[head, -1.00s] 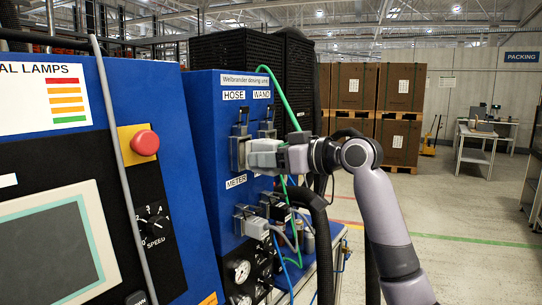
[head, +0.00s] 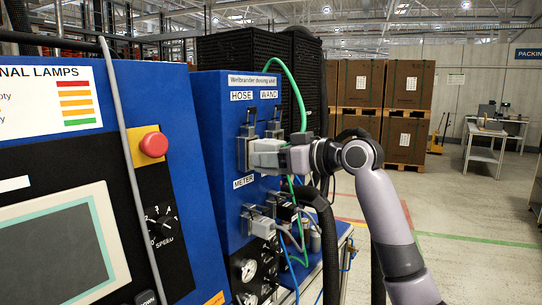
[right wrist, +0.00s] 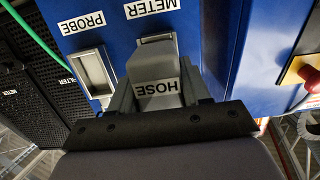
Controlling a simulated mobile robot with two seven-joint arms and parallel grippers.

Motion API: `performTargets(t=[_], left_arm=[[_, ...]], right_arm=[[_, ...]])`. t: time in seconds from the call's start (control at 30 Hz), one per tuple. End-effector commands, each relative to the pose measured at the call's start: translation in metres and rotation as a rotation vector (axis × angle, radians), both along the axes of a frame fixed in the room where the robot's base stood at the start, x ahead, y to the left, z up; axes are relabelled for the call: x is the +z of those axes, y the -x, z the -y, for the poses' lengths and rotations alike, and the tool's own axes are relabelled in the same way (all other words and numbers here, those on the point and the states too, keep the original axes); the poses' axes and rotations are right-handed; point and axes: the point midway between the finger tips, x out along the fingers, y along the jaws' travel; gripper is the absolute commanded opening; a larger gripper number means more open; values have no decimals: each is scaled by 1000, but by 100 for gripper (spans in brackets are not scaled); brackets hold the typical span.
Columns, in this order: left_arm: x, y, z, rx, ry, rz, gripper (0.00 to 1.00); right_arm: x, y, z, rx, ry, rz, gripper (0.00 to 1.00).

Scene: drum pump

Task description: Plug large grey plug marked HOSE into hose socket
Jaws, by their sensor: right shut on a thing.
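The large grey plug (head: 265,153) is held by my right gripper (head: 283,158) against the front of the hose socket (head: 243,152), under the HOSE label on the blue panel. Its HOSE marking reads upside down in the right wrist view, where the plug (right wrist: 156,82) sits between the fingers. The plug appears level and lined up with the socket. Its front end and most of the socket are hidden, so I cannot tell how deep it sits. My left gripper is not in view.
The wand socket (right wrist: 96,73) beside it looks empty. A grey connector (head: 259,225) sits below the METER label. A green hose (head: 297,92) arcs close to my right gripper, and a thick black hose (head: 327,240) hangs below. A red button (head: 154,144) is on the left panel.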

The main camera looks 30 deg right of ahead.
Motion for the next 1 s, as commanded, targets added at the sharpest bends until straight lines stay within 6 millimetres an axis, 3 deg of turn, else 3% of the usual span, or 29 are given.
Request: performTargets(t=[1.0], left_arm=[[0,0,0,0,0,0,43]], right_arm=[[1,-9,-5,1,-1,2,10]])
